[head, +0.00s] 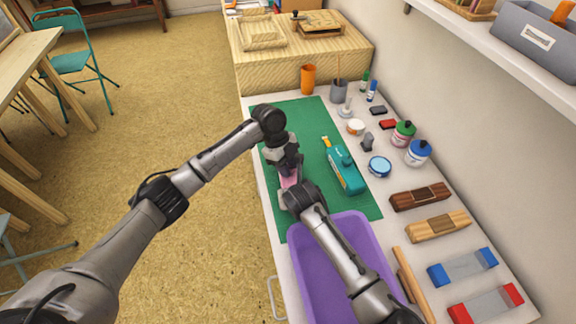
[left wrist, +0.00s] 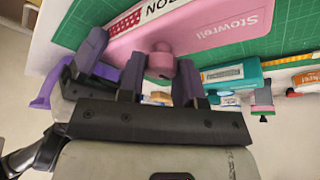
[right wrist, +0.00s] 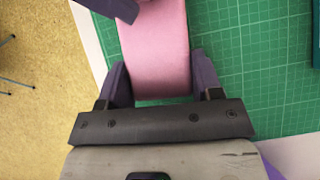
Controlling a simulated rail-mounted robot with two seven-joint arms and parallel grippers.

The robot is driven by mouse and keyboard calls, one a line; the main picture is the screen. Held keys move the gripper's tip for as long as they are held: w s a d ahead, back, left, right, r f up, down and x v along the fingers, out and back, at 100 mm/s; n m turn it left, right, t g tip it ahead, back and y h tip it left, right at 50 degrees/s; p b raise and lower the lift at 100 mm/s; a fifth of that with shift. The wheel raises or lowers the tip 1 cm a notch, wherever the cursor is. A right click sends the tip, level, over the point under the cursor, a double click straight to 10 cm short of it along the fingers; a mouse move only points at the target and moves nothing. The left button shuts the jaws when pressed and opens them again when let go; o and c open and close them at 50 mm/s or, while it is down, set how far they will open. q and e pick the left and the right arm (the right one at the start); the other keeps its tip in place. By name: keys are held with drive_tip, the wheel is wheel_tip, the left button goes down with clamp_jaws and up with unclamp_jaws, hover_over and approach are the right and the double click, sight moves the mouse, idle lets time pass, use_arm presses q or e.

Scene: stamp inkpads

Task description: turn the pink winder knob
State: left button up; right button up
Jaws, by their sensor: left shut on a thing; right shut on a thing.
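The pink winder (head: 289,181) is mostly hidden between my two grippers over the green mat (head: 300,115). In the left wrist view its pink body (left wrist: 215,30) carries lettering, and its round pink knob (left wrist: 160,62) sits between my left gripper's fingers (left wrist: 138,72). My left gripper (head: 287,168) is shut on the knob. In the right wrist view the pink body (right wrist: 155,45) lies between the fingers of my right gripper (right wrist: 160,85), which is shut on it. In the head view my right gripper (head: 290,192) is near the winder's front end.
A purple bin (head: 290,262) stands in front. Jars, stampers and inkpads line the right side of the table. The mat's far part is clear.

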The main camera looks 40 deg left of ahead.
use_arm(q)
drive_tip(key=m, duration=0.2)
drive_tip(key=m+g, duration=0.1)
drive_tip(key=m, duration=0.1)
drive_tip(key=shift+w+m+g, duration=0.15)
drive_tip(key=shift+m+g, duration=0.15)
drive_tip(key=m, duration=0.2)
drive_tip(key=m+g+y, duration=0.1)
drive_tip(key=m, duration=0.1)
drive_tip(key=shift+d+m+g, duration=0.1)
drive_tip(key=shift+m+g, duration=0.2)
drive_tip(key=m+y, duration=0.1)
drive_tip(key=m, duration=0.3)
drive_tip(key=shift+w+m+g+y, duration=0.1)
drive_tip(key=shift+m+g+y, duration=0.2)
drive_tip(key=shift+g+y, duration=0.1)
drive_tip(key=shift+d+m+y, duration=0.1)
drive_tip(key=shift+m+y, duration=0.7)
drive_tip(key=shift+m, duration=1.2)
drive_tip(key=o, duration=0.9)
drive_tip(key=shift+o, duration=0.2)
drive_tip(key=v, duration=1.2)
drive_tip(key=shift+w, duration=0.25)
